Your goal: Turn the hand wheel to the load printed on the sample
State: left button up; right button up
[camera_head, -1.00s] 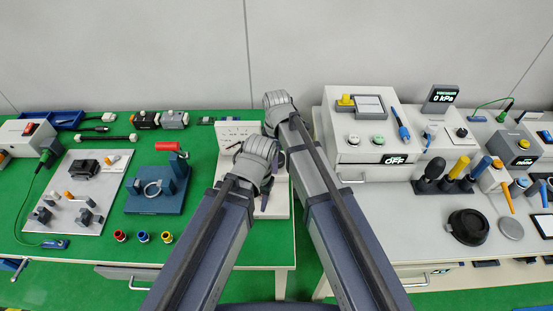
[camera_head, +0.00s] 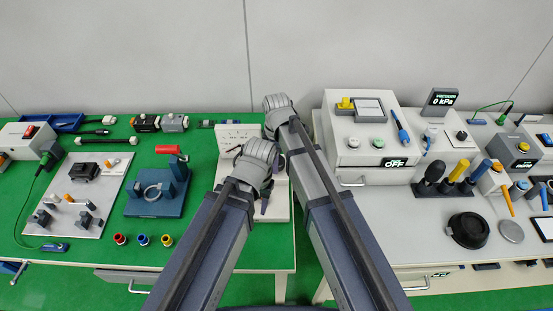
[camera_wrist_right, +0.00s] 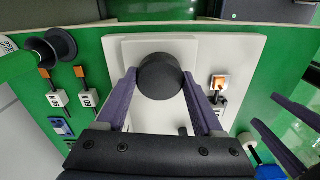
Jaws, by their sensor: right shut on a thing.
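A dark round hand wheel (camera_wrist_right: 160,76) sits over a white base (camera_wrist_right: 125,50) in the right wrist view. My right gripper (camera_wrist_right: 158,80) has its purple fingers shut on the wheel's sides. In the head view its hand (camera_head: 279,103) is at the back, and the wheel is mostly hidden by my arms. The white base (camera_head: 279,207) and upright panel (camera_head: 226,140) show around them. My left gripper (camera_head: 266,197) is in front of the panel; its fingers look apart and empty at lower right in the right wrist view. A small orange-and-white piece (camera_wrist_right: 219,84) lies beside the wheel; no print is readable.
Blue fixture (camera_head: 150,205) with a red handle and a grey plate (camera_head: 70,210) stand left on the green table. Several small cups (camera_head: 143,239) line its front. A white device (camera_head: 372,150) stands on the right table. Bare green table lies between fixture and base.

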jog(key=m, duration=0.8)
jog(key=shift+m, duration=0.3)
jog(key=m, duration=0.4)
jog(key=shift+m, duration=2.5)
jog(key=o, duration=1.4)
